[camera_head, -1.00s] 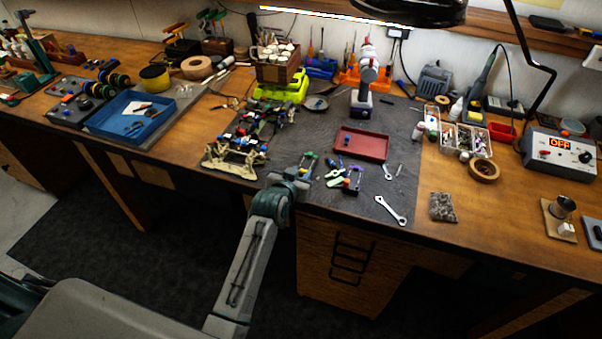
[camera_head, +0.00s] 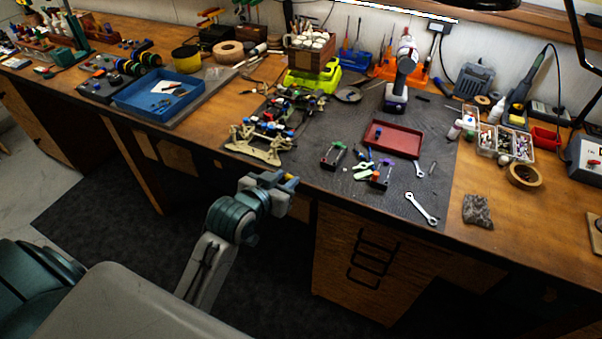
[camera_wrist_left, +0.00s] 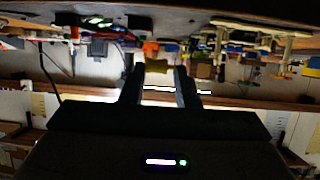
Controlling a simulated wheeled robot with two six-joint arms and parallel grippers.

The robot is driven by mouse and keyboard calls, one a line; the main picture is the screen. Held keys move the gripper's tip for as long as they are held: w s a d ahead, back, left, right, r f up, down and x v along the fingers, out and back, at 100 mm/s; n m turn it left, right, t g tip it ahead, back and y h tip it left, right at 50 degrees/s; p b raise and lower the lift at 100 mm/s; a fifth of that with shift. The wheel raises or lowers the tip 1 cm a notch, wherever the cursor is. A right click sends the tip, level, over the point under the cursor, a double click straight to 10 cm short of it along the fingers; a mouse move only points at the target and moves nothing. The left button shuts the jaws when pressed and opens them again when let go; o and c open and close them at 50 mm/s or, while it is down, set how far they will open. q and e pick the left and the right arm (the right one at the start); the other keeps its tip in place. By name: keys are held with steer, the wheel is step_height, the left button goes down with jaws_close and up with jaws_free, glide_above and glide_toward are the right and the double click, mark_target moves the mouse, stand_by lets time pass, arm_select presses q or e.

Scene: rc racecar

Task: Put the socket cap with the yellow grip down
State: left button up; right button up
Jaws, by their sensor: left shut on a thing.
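My left gripper (camera_head: 288,184) is in front of the bench's front edge, at the end of the arm. My right gripper is in neither view.
On the dark mat are a red tray (camera_head: 400,141), a small black frame with a green top (camera_head: 334,156), a wrench (camera_head: 422,208) and a beige-armed car chassis (camera_head: 258,147). A cordless screwdriver (camera_head: 403,65) stands behind. Bare mat lies right of the tray.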

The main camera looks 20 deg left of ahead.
arm_select(q)
steer(key=shift+s+a, duration=0.1)
steer(key=shift+s, duration=0.25)
steer(key=shift+w+r, duration=0.1)
steer(key=shift+r, duration=0.15)
steer(key=w+d+r+y, duration=0.1)
steer(key=w+d+r, duration=0.2)
steer(key=w+d, duration=0.2)
steer(key=shift+h, duration=0.4)
steer(key=s+a+f, duration=0.2)
steer(key=s+a, duration=0.1)
steer(key=s+a+f, duration=0.1)
steer(key=s+a, duration=0.1)
steer(key=shift+s+a+f, duration=0.1)
steer(key=shift+s+f, duration=0.1)
steer(key=shift+s, duration=0.15)
steer(key=shift+w, duration=0.1)
